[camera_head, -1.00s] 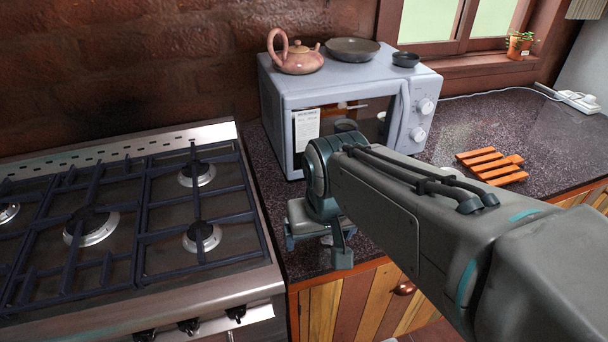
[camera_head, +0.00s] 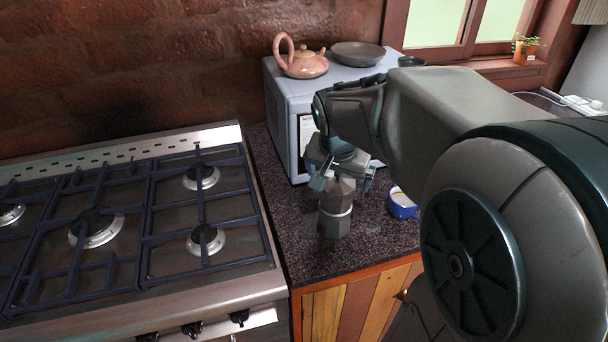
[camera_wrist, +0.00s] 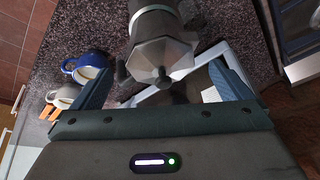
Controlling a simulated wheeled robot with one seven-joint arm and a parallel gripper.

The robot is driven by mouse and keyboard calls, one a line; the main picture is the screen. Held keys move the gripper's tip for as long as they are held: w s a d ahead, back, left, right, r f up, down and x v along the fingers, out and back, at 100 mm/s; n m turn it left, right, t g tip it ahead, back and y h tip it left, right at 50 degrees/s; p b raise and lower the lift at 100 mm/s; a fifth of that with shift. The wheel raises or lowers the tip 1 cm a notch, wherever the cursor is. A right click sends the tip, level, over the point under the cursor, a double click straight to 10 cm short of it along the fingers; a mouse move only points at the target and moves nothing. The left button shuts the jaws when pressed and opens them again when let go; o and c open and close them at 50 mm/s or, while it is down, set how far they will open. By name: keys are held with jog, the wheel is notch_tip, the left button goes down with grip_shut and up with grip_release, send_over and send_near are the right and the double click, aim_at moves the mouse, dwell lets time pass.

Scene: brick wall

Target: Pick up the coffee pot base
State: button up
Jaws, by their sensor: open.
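A grey metal faceted coffee pot (camera_head: 335,212) stands upright near the front of the dark speckled counter, between the stove and a blue mug. Its lower part is the coffee pot base. My gripper (camera_head: 341,182) is open just above and behind the pot's top. In the wrist view the pot (camera_wrist: 160,45) is seen from above, with its lid and knob towards my gripper (camera_wrist: 165,85). The knob lies roughly between the two spread fingers. Whether either finger touches the pot cannot be told.
The blue mug (camera_head: 402,206) stands right of the pot. A microwave (camera_head: 290,92) behind carries a pink teapot (camera_head: 304,64) and a dark pan (camera_head: 358,50). The gas stove (camera_head: 130,215) is at left. A pale cup (camera_wrist: 62,97) and orange slatted trivet (camera_wrist: 50,114) show in the wrist view.

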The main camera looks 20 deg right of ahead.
aim_at(337, 181)
jog(key=shift+p+x, duration=0.3)
jog(key=shift+x, duration=2.5)
jog(key=shift+s+a, duration=0.15)
jog(key=shift+c, duration=0.4)
jog(key=c, duration=1.5)
jog(key=shift+c, duration=0.4)
jog(key=shift+r, duration=0.15)
